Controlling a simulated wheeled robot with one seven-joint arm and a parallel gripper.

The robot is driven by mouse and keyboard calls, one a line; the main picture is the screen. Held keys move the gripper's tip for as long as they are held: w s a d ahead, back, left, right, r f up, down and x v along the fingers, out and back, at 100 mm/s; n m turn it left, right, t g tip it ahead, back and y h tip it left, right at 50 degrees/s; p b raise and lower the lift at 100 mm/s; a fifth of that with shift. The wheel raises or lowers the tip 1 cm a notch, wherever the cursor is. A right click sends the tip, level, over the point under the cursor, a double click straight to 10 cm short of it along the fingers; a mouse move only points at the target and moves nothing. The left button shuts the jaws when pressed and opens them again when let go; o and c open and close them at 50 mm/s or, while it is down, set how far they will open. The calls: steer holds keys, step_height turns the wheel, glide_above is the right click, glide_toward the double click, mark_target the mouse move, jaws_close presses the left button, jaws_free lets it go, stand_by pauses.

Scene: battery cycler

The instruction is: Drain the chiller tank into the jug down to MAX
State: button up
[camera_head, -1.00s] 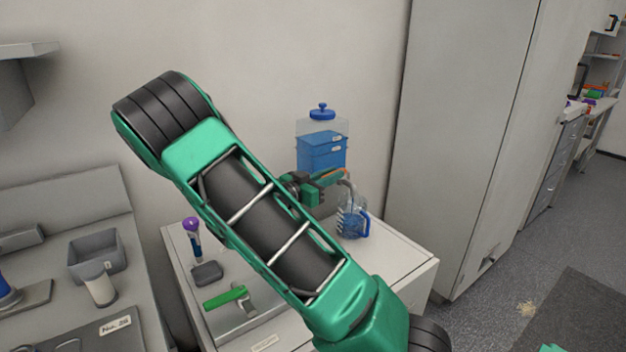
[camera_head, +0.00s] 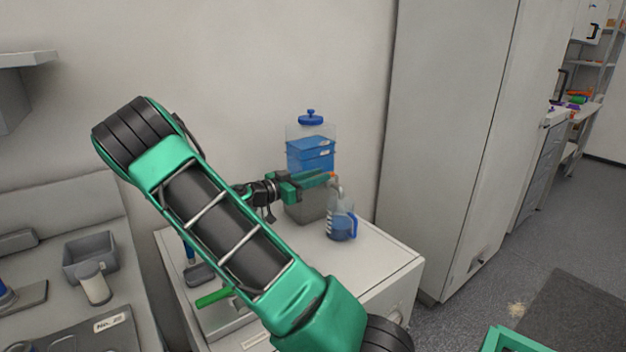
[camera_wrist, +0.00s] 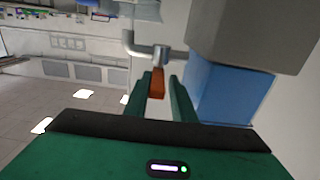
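The chiller tank (camera_head: 310,158) is a clear box with a blue lid, holding blue liquid, on the white cabinet against the wall. The jug (camera_head: 342,224) is clear with a blue handle. It stands upright below the tank's grey spout (camera_head: 338,186), with blue liquid in its lower part. My gripper (camera_head: 328,180) is level with the tap in front of the tank. In the wrist view, the orange tap lever (camera_wrist: 157,83) lies between my green fingers (camera_wrist: 163,88), with a narrow gap on the right; they look open around it. The MAX mark is too small to read.
The white cabinet top (camera_head: 385,252) has free room right of the jug. A tall grey cabinet (camera_head: 440,140) stands to the right. A green-handled item (camera_head: 213,297) and a small grey tray (camera_head: 200,274) lie at the left, partly behind my arm. A grey bin (camera_head: 90,258) stands on the left bench.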

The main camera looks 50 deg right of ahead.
steer(key=shift+o, duration=0.8)
steer(key=v, duration=1.1)
steer(key=shift+f, duration=0.1)
